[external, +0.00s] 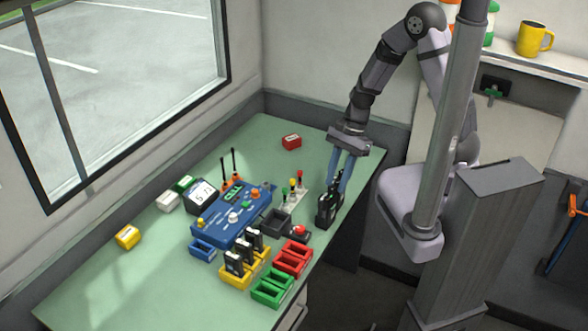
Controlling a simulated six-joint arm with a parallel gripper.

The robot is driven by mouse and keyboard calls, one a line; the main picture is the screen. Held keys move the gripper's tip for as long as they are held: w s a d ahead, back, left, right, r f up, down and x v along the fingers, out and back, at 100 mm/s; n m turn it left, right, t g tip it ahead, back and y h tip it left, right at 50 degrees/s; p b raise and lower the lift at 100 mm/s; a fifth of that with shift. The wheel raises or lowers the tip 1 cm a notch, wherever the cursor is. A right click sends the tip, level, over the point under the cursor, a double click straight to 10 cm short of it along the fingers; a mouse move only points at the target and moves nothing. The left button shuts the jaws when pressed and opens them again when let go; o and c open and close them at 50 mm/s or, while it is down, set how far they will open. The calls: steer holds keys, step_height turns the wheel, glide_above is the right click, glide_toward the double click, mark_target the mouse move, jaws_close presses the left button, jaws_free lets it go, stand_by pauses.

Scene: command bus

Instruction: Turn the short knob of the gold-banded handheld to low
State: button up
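My gripper (340,188) points down at the right edge of the green table, its two blue fingers a little apart. The fingertips are at the top of a black handheld (328,211), which stands upright there. I cannot tell whether the fingers grip it, and its short knob and any gold band are too small or hidden to make out. More black handhelds stand in a yellow rack (228,281) near the table's front: one at its left (235,262) and others behind it (256,239). No gold band can be told on these either.
A blue console (225,222) with knobs fills the table's middle. A red block (291,142) lies behind. The front left is clear.

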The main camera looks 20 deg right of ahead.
steer(key=shift+r, duration=0.1)
steer(key=v, duration=0.7)
stand_by(0.4)
steer(key=shift+s+a+f+n+g+h, duration=0.2)
steer(key=shift+a+f+n, duration=0.3)
steer(key=shift+f, duration=0.6)
steer(key=shift+s+a+f+n+h, duration=0.1)
steer(key=shift+s+a+f+n, duration=0.2)
steer(key=shift+f+n, duration=0.65)
steer(key=shift+s+a+f+n+g+h, duration=0.15)
steer(key=shift+a+f+n, duration=0.25)
steer(key=shift+f, duration=0.9)
steer(key=shift+b, duration=0.3)
jaws_close()
